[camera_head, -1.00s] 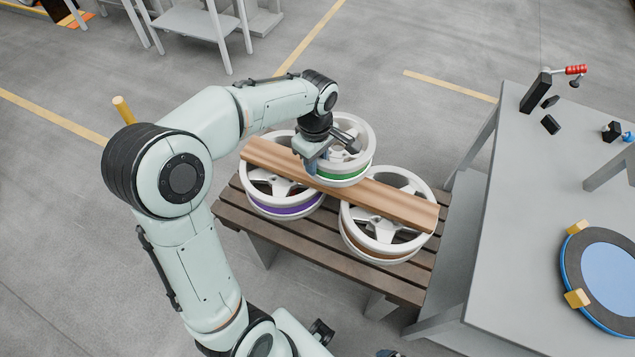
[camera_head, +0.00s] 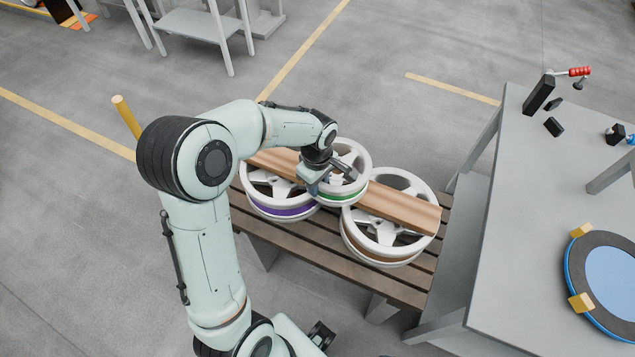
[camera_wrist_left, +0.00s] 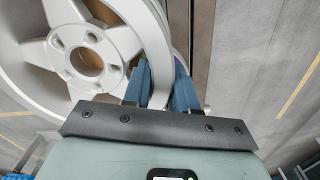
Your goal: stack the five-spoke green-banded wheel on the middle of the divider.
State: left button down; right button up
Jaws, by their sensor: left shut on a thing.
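The green-banded wheel (camera_head: 343,190) is at the middle of the wooden divider (camera_head: 398,207), over the gap between the two lower wheels. I cannot tell whether it touches the board. My left gripper (camera_head: 314,184) is shut on its near-left rim. In the left wrist view the wheel's white spokes and hub (camera_wrist_left: 88,62) fill the left side, and the blue fingers (camera_wrist_left: 160,85) pinch the rim. The divider lies across the purple-banded wheel (camera_head: 282,208) and the brown-banded wheel (camera_head: 385,255). My right gripper is not in view.
The lower wheels rest on a slatted wooden bench (camera_head: 330,262). A grey table (camera_head: 515,270) stands close on the right, with a blue-rimmed disc (camera_head: 607,275) and a red-handled clamp (camera_head: 572,72). Open floor lies behind the bench.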

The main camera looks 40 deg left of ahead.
pick_arm(q)
jog(key=shift+w, duration=0.1)
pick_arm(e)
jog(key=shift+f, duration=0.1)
pick_arm(q)
jog(key=c, duration=1.3)
grip_release()
jog(key=shift+f, duration=0.2)
jog(key=o, duration=0.4)
jog(key=shift+r, duration=0.1)
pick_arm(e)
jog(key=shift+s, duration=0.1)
pick_arm(q)
jog(key=shift+r, duration=0.3)
notch_tip(320, 180, up, 12)
jog(key=p, duration=0.1)
jog(key=shift+f, duration=0.15)
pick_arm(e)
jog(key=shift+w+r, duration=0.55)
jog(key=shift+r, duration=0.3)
